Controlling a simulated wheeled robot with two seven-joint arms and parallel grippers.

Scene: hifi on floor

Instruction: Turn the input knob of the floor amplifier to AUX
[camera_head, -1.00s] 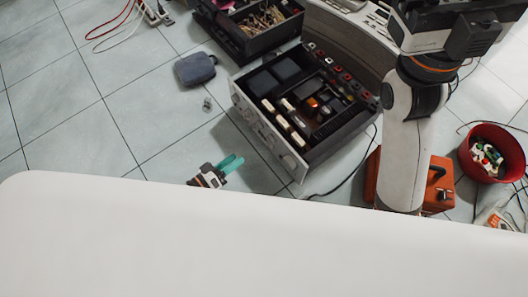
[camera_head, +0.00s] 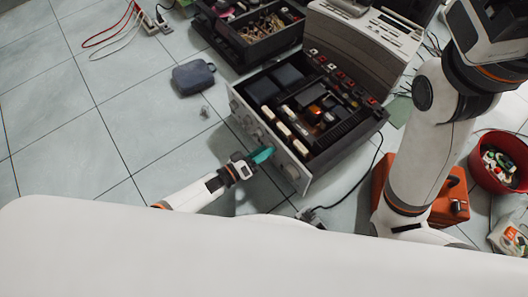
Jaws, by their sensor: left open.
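The floor amplifier (camera_head: 350,141) sits on the tiles with its top open and its inner parts showing. Its silver front panel (camera_head: 238,104) faces lower left and carries several round knobs, including a large one (camera_head: 291,172) near the panel's lower right end. The knob labels are too small to read, so I cannot tell which is the input knob. My left gripper (camera_head: 262,155) has teal fingers and is open. Its fingertips are right at the front panel and hide part of it; I cannot tell whether they touch a knob. My right arm stands at the right; its gripper is not visible.
An orange toolbox (camera_head: 457,190) and a red bucket (camera_head: 492,180) of small items stand at the right. A black cable (camera_head: 352,183) runs beside the amplifier. A dark pouch (camera_head: 193,77) and a black parts box (camera_head: 230,41) lie behind. Floor at left is mostly clear.

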